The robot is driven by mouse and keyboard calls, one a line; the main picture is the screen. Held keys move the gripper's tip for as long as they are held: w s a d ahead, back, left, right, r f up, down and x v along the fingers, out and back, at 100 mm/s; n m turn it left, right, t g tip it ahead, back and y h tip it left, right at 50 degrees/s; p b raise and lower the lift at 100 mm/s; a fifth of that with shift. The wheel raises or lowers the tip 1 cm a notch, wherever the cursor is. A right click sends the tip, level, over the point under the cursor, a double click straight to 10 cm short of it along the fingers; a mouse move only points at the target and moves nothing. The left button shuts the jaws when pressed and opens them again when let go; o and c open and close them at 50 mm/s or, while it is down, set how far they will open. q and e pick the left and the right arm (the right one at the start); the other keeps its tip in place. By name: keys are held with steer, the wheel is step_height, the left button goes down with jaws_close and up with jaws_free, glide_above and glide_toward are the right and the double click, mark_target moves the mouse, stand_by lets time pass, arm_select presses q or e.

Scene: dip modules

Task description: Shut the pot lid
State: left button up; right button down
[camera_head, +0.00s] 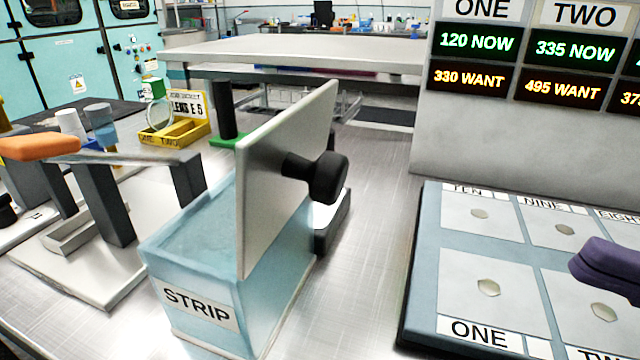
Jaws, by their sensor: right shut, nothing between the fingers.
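The pot (205,265) is a translucent pale-blue box labelled STRIP, standing on the metal bench. Its flat grey lid (275,180) is open and stands steeply up along the pot's right side. A black knob (325,177) sticks out of the lid's right-hand face. The pot's top opening shows on the left of the lid. My right gripper (590,262) is dark purple, shut and empty at the right edge, over the numbered panel. It is well apart from the lid and knob.
A blue panel with numbered plates (480,262) lies at the right, below a display board (520,130). Bare bench (375,215) lies between pot and panel.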

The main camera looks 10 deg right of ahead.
steer(key=p, duration=0.3)
glide_toward(343, 181)
steer(key=shift+n+y, duration=0.3)
steer(key=x, duration=0.6)
steer(key=shift+f, duration=0.1)
steer(key=shift+w+a, duration=0.25)
steer(key=shift+a, duration=0.1)
